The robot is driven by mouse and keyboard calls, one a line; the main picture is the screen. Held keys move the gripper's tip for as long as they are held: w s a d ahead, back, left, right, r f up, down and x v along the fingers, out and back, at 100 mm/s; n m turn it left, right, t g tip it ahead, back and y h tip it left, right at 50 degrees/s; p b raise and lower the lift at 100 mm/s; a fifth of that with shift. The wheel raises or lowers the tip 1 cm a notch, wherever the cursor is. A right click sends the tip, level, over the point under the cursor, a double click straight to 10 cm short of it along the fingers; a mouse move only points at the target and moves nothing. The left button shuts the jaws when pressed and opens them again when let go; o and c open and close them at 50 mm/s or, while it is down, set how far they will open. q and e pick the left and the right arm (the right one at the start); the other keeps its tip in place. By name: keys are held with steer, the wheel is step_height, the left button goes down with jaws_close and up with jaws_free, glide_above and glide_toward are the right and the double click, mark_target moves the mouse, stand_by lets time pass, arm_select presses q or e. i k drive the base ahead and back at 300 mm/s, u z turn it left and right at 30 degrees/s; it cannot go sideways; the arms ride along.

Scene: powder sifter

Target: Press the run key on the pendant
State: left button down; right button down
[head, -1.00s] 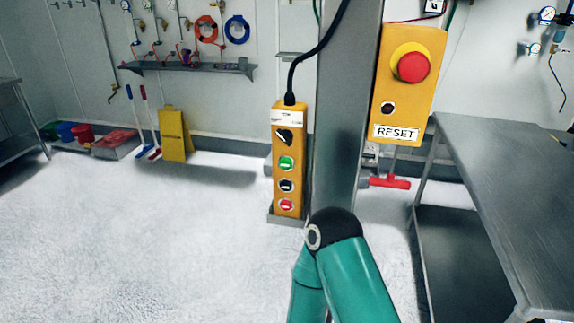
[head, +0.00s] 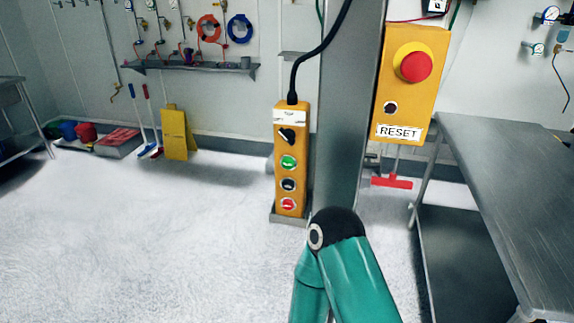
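The yellow pendant (head: 291,146) hangs upright on the left side of the grey post, its foot in a small grey holder (head: 289,218). It has a black rotary switch (head: 286,136) at the top, then a green button (head: 289,162), a dark button (head: 288,185) and a red button (head: 288,204) below. The labels on its keys are too small to read. A black cable rises from its top. A teal arm link of mine stands in front of the post, below the pendant. Neither gripper shows in the view.
A yellow box with a red emergency button (head: 413,62) and a RESET label (head: 399,132) is on the post (head: 345,110). A steel table (head: 500,190) stands at the right. The white floor (head: 150,240) at left is open. A yellow floor sign (head: 178,134) stands by the back wall.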

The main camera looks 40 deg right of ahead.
mark_target(288, 163)
steer(key=z, duration=1.3)
steer(key=k, duration=0.65)
steer(key=u, duration=0.15)
steer(key=i, duration=0.5)
steer(key=u, duration=0.1)
